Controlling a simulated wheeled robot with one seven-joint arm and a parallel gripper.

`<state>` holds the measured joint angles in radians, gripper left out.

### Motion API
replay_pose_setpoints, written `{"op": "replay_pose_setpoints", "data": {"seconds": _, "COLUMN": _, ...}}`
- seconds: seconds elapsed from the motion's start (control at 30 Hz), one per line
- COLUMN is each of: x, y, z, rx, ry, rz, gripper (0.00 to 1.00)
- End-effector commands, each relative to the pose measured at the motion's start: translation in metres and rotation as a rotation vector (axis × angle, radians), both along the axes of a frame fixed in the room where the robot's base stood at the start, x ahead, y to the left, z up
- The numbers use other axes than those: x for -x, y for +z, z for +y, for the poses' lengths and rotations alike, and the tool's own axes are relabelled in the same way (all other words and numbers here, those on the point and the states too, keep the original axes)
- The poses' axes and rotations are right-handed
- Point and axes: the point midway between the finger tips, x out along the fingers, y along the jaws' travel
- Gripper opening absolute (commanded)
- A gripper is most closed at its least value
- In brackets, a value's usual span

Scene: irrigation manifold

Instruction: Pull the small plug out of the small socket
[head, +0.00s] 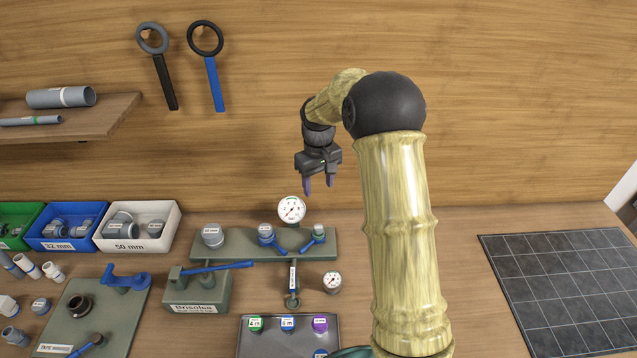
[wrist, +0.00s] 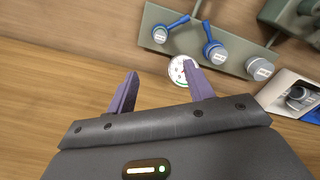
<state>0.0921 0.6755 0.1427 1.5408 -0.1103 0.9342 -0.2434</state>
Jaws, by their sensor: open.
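The green-grey manifold plate (head: 210,243) lies on the bench with three grey fittings in a row. The smallest fitting (head: 318,231), at the right end with a blue lever, looks like the small plug in its socket. It also shows in the wrist view (wrist: 160,36) at the upper left. I cannot make out the plug and socket separately. A middle fitting (head: 265,231) has a blue lever, and a wide grey cap (head: 212,235) is at the left end. My gripper (head: 318,187) is open and empty, pointing down above and behind the plate; its fingers show in the wrist view (wrist: 161,76).
A round pressure gauge (head: 291,209) stands behind the plate, near my fingers. In front are a valve block with a long blue lever (head: 215,267), a small gauge (head: 332,282) and a tray of caps (head: 262,347). Bins (head: 137,240) stand left; a dark tiled mat (head: 560,290) lies right.

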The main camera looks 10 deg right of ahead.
Motion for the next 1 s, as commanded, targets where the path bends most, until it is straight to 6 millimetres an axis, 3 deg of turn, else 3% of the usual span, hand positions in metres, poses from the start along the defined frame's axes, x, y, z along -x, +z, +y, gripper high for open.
{"op": "replay_pose_setpoints", "data": {"seconds": 0.27, "x": 0.001, "y": 0.0, "z": 0.0, "rx": 0.0, "ry": 0.0, "rz": 0.0, "gripper": 0.52}}
{"op": "replay_pose_setpoints", "data": {"seconds": 0.47, "x": 0.001, "y": -0.014, "z": 0.0, "rx": 0.0, "ry": 0.0, "rz": 0.004, "gripper": 0.52}}
{"op": "replay_pose_setpoints", "data": {"seconds": 1.0, "x": 0.001, "y": -0.096, "z": 0.0, "rx": 0.0, "ry": 0.0, "rz": 0.003, "gripper": 0.52}}
